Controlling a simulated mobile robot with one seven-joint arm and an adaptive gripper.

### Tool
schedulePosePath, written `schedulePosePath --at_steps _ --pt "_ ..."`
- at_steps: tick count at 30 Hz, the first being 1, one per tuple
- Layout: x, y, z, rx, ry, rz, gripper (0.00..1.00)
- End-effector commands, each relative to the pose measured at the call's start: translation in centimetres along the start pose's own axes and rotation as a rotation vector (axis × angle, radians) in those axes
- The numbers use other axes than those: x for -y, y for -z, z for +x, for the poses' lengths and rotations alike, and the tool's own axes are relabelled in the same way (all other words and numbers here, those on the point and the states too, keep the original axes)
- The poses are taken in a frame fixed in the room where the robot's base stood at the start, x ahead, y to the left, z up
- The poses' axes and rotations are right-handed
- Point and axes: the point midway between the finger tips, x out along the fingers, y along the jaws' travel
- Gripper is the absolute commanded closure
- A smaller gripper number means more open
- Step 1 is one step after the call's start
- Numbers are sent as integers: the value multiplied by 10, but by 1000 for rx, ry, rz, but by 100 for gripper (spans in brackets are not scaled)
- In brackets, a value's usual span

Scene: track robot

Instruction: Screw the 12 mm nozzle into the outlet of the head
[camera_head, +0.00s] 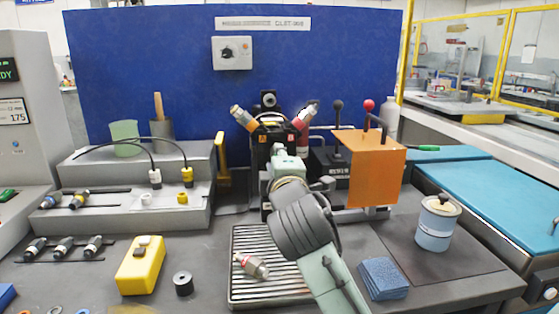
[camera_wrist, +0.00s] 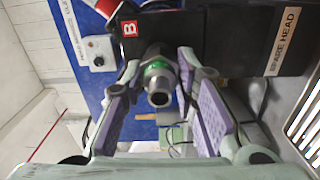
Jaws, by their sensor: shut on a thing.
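My gripper (camera_wrist: 158,72) is shut on a grey metal nozzle with a green band (camera_wrist: 157,82), whose open round end faces the wrist camera. No size mark is readable on it. Behind it in the wrist view is the black head (camera_wrist: 205,40), with a red B plate and a SPARE HEAD label. The nozzle's far end is at the head's face; its outlet is hidden, so I cannot tell whether threads are engaged. In the head camera view, my gripper (camera_head: 288,158) is in front of the black head (camera_head: 262,155), and my arm hides the nozzle.
A red-banded nozzle (camera_head: 251,265) lies on the slatted tray (camera_head: 243,297). Several other nozzles (camera_head: 64,246) lie at the left. An orange panel (camera_head: 368,168) stands close right of my gripper. A yellow box (camera_head: 141,265) and blue cloths (camera_head: 384,278) lie on the bench.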

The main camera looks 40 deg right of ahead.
Motion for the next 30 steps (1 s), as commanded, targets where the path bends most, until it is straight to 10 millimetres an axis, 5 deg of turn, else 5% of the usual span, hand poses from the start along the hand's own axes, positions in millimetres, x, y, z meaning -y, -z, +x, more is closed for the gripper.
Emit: schedulePosePath --at_steps 6,15,22,30 --pt "-6 7 0 -18 -4 399 100" --pt "-7 6 0 -16 -2 776 100" --pt "-7 6 0 -16 -2 968 100" --pt "-6 6 0 -16 -2 1000 100"
